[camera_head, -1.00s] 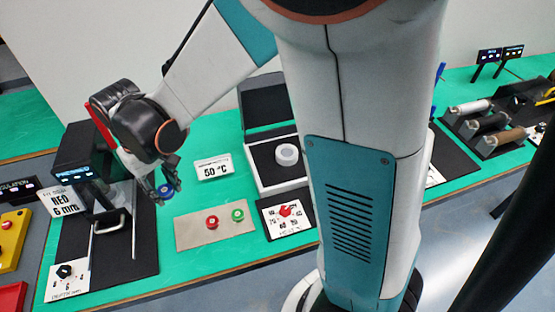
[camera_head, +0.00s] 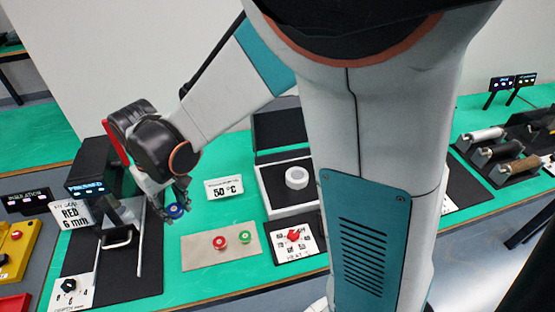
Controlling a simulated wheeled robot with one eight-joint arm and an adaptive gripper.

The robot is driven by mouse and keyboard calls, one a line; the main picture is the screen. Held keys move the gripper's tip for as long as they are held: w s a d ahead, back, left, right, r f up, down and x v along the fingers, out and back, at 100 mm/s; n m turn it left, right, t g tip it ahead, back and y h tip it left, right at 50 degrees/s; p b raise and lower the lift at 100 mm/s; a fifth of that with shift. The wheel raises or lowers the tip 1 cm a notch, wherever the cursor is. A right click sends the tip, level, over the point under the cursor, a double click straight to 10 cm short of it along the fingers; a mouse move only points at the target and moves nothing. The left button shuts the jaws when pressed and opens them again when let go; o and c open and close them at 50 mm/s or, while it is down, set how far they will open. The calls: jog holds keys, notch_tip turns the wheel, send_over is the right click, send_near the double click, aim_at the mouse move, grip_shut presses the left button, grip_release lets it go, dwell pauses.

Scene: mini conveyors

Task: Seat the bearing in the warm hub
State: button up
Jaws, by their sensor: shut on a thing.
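My gripper (camera_head: 177,208) is shut on a small blue bearing (camera_head: 174,211) and holds it in the air, beside the press station. A whitish ring, seemingly the hub (camera_head: 297,178), lies in an open box (camera_head: 268,196) with a raised dark lid, to the right of my gripper. A sign reading 50 °C (camera_head: 224,188) stands just left of the box. A red bearing (camera_head: 219,242) and a green bearing (camera_head: 245,237) rest on a beige mat (camera_head: 192,259) below my gripper. Whether the hub is warm cannot be seen.
A card with a red knob (camera_head: 293,236) lies in front of the box. My arm's column blocks the middle. Rollers (camera_head: 487,153) stand at right.

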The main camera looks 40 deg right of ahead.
jog(key=w+d+f+m+b, duration=0.1)
jog(key=w+d+f+b, duration=0.1)
jog(key=d+f, duration=0.4)
jog(key=w+d+f+m+b, duration=0.1)
jog(key=w+d+f, duration=0.1)
jog(key=d+f, duration=0.5)
jog(key=shift+w+d+m+b, duration=0.25)
jog(key=shift+d+m+b, duration=0.15)
jog(key=shift+d, duration=0.25)
